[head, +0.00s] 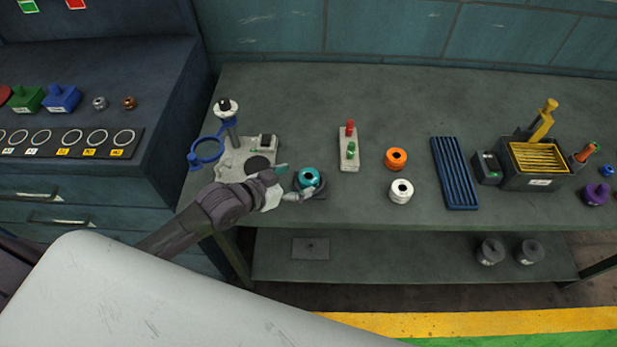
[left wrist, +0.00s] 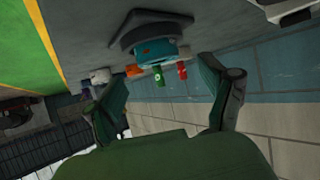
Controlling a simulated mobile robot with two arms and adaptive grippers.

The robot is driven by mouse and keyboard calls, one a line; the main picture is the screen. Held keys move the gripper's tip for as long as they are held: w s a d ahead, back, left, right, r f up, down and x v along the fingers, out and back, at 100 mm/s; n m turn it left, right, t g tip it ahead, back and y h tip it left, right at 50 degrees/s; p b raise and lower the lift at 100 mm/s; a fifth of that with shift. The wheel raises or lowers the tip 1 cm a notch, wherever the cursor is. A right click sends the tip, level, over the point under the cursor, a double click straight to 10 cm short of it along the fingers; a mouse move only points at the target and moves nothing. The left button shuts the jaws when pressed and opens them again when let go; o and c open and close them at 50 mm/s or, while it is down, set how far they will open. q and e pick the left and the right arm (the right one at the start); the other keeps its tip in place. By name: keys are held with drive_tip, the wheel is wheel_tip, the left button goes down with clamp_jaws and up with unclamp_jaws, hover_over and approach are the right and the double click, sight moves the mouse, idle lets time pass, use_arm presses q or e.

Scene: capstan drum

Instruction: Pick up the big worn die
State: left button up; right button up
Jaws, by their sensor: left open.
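No piece in view is clearly marked as the big worn die. A teal round piece (head: 309,178) with a dark bore sits upright on a dark base (head: 323,186) near the bench's front edge. The teal piece also shows in the left wrist view (left wrist: 155,50), on its dark base. My left gripper (head: 291,181) is open just left of it. In the left wrist view, the teal piece lies beyond the gap between my fingers (left wrist: 162,88), with nothing between them. My right gripper is not in view.
A pale fixture (head: 235,155) with a blue ring (head: 207,150) stands left. Red and green pegs (head: 349,148), an orange ring piece (head: 396,159) and a white one (head: 401,190) stand right. Farther right are a blue slotted tray (head: 455,173) and a yellow-topped box (head: 538,165).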

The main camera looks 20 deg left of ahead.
sight(311, 174)
use_arm(q)
drive_tip(key=x, duration=0.4)
drive_tip(key=shift+w+d+f+p, duration=0.1)
drive_tip(key=shift+f+p, duration=0.05)
drive_tip(key=shift+p, duration=0.2)
drive_tip(key=c, duration=0.4)
clamp_jaws()
